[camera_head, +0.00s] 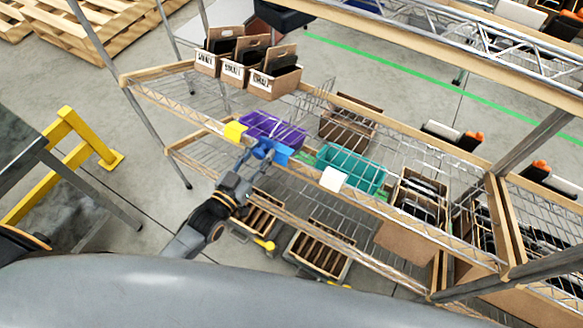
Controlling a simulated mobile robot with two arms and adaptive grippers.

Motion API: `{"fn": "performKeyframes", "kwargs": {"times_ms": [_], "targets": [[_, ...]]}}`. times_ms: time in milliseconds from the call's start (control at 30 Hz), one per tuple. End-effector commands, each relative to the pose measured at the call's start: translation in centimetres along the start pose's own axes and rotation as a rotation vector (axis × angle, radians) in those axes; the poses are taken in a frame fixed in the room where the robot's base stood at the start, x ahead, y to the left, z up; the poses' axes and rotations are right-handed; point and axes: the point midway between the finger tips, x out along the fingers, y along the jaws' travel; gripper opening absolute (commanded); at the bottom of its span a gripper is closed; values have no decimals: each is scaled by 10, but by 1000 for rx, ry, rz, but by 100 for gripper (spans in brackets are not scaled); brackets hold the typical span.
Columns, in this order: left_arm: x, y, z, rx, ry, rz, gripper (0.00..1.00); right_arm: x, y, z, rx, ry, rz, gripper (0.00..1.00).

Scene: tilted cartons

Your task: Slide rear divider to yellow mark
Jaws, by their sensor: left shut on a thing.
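The yellow mark (235,131) is a block on the front rail of the wire shelf (305,185), left of my left gripper. My left gripper (259,152) is at this rail, shut on what looks like the front end of a wire divider beside a blue piece (279,153). The gripper and blue piece hide the exact contact. A purple bin (268,128) lies just behind it. A teal bin (352,170) is to the right, with a white block (333,179) on the rail before it. My right gripper is out of view.
Three open cartons (287,78) stand tilted at the shelf's far left. Slotted crates (318,250) are below. A yellow barrier (85,135) stands left on the floor.

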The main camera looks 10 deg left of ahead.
Motion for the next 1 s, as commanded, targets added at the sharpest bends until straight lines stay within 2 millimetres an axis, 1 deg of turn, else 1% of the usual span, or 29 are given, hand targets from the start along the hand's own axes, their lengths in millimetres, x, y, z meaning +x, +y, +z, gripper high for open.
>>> {"fn": "performKeyframes", "kwargs": {"times_ms": [33, 100, 200, 300, 400, 500, 600, 967, 1000], "targets": [[1, -18, 0, 8, 2, -1, 0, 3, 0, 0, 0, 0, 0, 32], [1, -38, 0, 7, 4, -1, 0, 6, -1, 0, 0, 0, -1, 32], [1, -62, 1, 6, 3, -2, 0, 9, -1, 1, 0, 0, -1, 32], [1, -80, 0, 4, 5, -1, 0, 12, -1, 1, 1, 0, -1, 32], [0, -94, 0, 2, 4, -2, 0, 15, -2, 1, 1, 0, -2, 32], [0, -103, 0, 1, 4, -2, 0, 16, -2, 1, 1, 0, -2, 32], [1, -107, -1, -1, 5, -1, 0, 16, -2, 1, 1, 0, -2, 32], [0, -109, -1, -2, 4, -1, 0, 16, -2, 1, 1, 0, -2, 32], [0, -109, -1, -2, 4, -1, 39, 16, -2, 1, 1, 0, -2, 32]]}}
